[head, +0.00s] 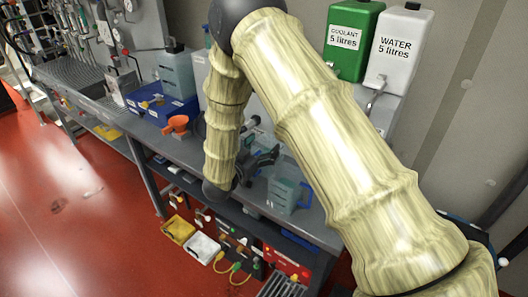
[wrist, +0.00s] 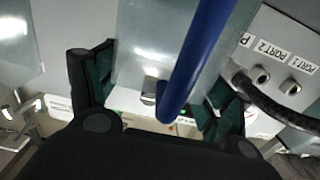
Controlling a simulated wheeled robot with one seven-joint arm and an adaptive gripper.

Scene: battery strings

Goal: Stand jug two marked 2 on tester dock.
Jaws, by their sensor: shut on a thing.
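My gripper (head: 262,160) is over the bench in the head view, partly hidden by my arm. In the wrist view its dark green finger pads (wrist: 160,72) are on both sides of a clear jug (wrist: 143,55) with a blue handle (wrist: 196,60), and it is shut on this jug. A pale blue jug (head: 287,193) shows just below and right of the gripper in the head view. I cannot read a number on it. A grey box (wrist: 285,65) labelled PORT 1 and PORT 2 is right of the jug in the wrist view. I cannot tell which thing is the tester dock.
Another pale jug (head: 178,74) stands at the back near a blue box (head: 165,105). An orange funnel (head: 177,124) stands on the grey bench (head: 118,143). The green coolant container (head: 352,40) and white water container (head: 398,48) stand back right.

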